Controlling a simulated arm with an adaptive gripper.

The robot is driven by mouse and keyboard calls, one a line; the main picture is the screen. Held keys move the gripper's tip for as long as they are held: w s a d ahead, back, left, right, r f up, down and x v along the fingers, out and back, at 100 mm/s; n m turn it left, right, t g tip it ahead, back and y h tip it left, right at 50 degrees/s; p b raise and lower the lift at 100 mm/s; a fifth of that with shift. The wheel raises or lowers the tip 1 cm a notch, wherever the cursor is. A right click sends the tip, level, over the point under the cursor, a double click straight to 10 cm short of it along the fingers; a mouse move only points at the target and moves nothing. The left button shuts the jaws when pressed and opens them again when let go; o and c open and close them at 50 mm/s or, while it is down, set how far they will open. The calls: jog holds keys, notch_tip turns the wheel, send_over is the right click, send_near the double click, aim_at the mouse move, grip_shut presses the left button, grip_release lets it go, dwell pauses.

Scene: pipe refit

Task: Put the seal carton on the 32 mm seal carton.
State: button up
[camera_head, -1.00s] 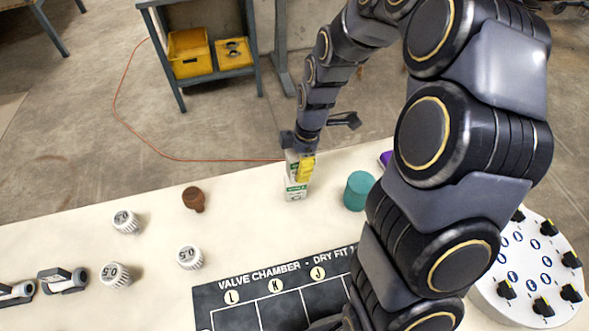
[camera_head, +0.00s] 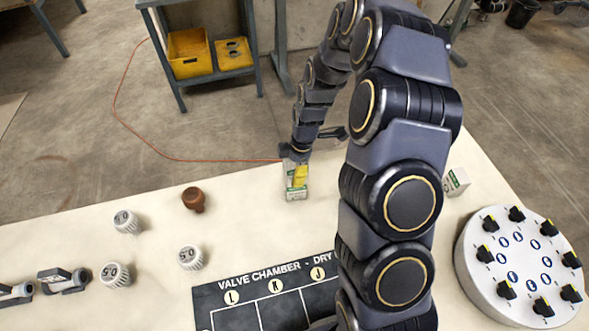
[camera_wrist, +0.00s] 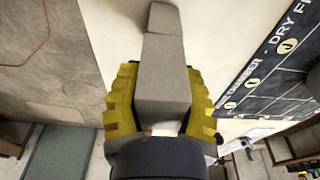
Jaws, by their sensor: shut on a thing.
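My gripper (camera_head: 299,175) is shut on a pale seal carton, held upright. In the wrist view the carton's grey, shaded side (camera_wrist: 162,90) fills the space between the yellow fingers. Below it in the head view stands another white carton with green print (camera_head: 297,194), on the pale table; I take it for the 32 mm seal carton, though its size print is too small to read. The lower carton also shows past the held one in the wrist view (camera_wrist: 165,18). The two look lined up and very close; I cannot tell whether they touch.
A further white-green carton (camera_head: 456,182) stands right of my arm. A round knob panel (camera_head: 520,265), a dark valve chamber board (camera_head: 235,300), white ribbed caps (camera_head: 190,257) and a brown plug (camera_head: 194,199) are on the table.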

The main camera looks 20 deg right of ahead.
jog(key=o, duration=1)
jog(key=shift+f, duration=0.1)
jog(key=r, duration=0.4)
jog(key=d+r, duration=0.1)
jog(key=r, duration=0.7)
jog(key=shift+d+r, duration=0.1)
jog(key=shift+d, duration=0.25)
jog(key=s+a+r+m+g+h, duration=0.1)
jog(key=s+r+m, duration=0.4)
jog(key=s+m, duration=0.4)
jog(key=s+a+r+m, duration=0.2)
jog(key=s+r+m, duration=0.3)
jog(key=s, duration=1.2)
jog(key=m, duration=0.4)
jog(key=shift+s+a+r+g+h, duration=0.15)
jog(key=shift+s+a+g+h, duration=0.1)
jog(key=shift+g+h, duration=0.15)
